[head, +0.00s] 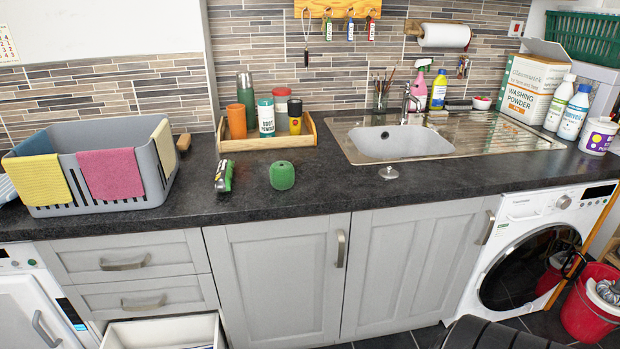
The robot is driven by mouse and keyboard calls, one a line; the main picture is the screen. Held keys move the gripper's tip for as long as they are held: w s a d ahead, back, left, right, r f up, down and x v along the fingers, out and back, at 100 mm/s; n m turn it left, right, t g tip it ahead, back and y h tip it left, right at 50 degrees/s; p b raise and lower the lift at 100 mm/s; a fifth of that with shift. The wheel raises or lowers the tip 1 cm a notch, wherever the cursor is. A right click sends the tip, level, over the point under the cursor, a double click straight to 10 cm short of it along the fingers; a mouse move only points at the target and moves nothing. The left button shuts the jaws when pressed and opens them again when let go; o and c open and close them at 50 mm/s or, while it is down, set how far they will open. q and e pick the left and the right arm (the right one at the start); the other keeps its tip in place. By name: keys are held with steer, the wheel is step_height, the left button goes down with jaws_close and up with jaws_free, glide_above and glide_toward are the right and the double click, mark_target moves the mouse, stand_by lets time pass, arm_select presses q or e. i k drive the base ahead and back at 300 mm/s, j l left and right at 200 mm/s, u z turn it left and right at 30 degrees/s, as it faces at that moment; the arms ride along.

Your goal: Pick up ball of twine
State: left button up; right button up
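A green ball of twine (282,176) sits on the dark countertop (330,192), near its front edge and left of the sink. A green and grey hand-sized item (223,176) lies on the counter to its left, apart from it. Neither of my grippers shows in the head view.
A wooden tray (267,143) with bottles and tins stands behind the twine. A grey crate (100,208) with cloths is at the left. The sink (440,150) and a small metal plug (388,173) are to the right. A drawer (165,332) stands open below. Counter around the twine is clear.

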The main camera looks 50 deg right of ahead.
mark_target(282, 173)
steer(key=z, duration=1.35)
steer(key=i+l+u, duration=0.2)
steer(key=l, duration=0.4)
steer(key=i+l+u, duration=0.2)
steer(key=l, duration=0.45)
steer(key=l+u, duration=0.2)
steer(key=l, duration=0.45)
